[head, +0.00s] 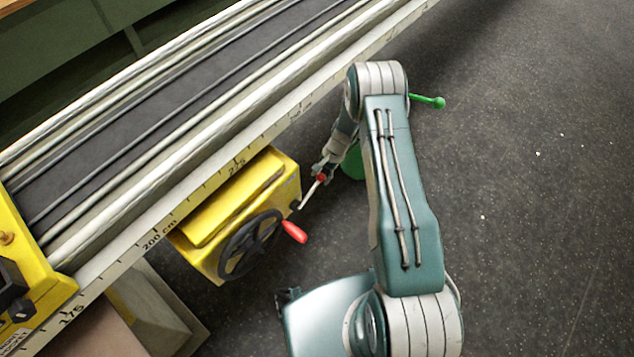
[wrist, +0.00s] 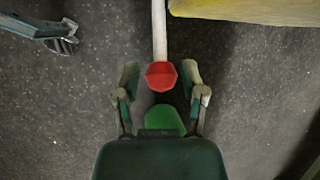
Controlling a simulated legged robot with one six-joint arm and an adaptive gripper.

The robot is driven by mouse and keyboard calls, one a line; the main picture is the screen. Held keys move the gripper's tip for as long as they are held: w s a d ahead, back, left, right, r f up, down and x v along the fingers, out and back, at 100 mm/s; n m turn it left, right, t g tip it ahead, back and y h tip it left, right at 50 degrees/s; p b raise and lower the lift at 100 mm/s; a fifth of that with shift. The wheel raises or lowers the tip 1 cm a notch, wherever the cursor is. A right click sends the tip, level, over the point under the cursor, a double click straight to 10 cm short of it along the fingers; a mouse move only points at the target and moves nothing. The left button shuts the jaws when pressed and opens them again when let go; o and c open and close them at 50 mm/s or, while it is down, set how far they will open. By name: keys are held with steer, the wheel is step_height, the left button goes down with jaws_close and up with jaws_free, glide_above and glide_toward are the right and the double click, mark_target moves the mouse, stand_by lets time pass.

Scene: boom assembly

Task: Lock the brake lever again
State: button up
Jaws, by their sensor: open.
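The brake lever (head: 311,192) is a thin pale rod with a red knob, sticking out from the right side of the yellow box (head: 238,205). In the wrist view its rod (wrist: 159,32) comes down from the top and ends in the red knob (wrist: 161,76). My gripper (head: 323,168) is at the knob end of the lever. In the wrist view my gripper (wrist: 161,82) is open, with one finger on each side of the knob and a visible gap on both sides. Whether the knob lies at fingertip depth is hard to tell.
A black handwheel (head: 250,246) with a red handle (head: 294,231) is on the box's front. A long rail with a centimetre scale (head: 200,192) runs diagonally above it. A green ball-ended rod (head: 428,101) and a green object (head: 353,163) show beside my arm. Dark floor lies open at right.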

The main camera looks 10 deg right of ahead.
mark_target(311, 192)
steer(key=x, duration=0.4)
jaws_close()
